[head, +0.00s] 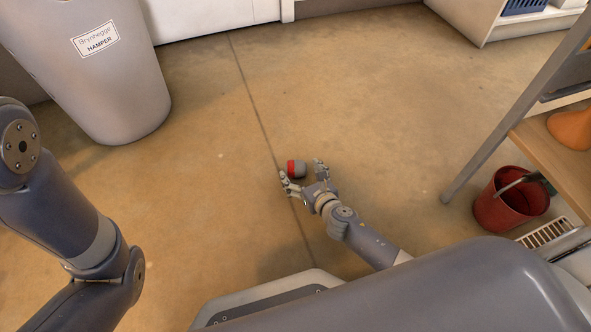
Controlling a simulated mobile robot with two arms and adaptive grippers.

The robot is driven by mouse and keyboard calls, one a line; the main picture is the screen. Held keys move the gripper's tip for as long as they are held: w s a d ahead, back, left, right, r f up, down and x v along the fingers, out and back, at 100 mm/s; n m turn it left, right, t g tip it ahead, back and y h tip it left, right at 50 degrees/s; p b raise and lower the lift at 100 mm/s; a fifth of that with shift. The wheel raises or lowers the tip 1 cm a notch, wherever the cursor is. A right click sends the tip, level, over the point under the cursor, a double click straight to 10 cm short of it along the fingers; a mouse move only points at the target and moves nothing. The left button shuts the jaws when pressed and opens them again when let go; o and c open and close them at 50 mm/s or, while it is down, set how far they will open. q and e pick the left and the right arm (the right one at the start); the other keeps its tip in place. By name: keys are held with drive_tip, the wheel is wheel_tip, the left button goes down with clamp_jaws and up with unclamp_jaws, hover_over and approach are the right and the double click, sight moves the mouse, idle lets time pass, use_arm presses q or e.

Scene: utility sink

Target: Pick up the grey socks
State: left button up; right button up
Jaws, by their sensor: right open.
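A small rolled bundle, grey with a red band, lies on the floor; it looks like the grey socks (298,169). My right gripper (303,172) is open, reaching down to the floor with its fingers on either side of the bundle. I cannot tell whether the fingers touch it. My left arm comes in at the left edge, but its gripper is not in view.
A grey hamper (105,75) with a label stands at the upper left. A red bucket (510,205) stands at the right near a floor grate (545,232) and a wooden shelf (555,150) with a metal leg. The floor around the socks is clear.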

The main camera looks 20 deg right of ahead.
sight(296, 168)
drive_tip(key=b+x, duration=0.1)
drive_tip(key=x, duration=0.1)
drive_tip(key=shift+w+a+f, duration=0.1)
drive_tip(key=shift+w+f, duration=0.1)
drive_tip(key=shift+w, duration=0.15)
drive_tip(key=c, duration=1.1)
drive_tip(key=shift+o, duration=0.2)
drive_tip(key=shift+r, duration=0.15)
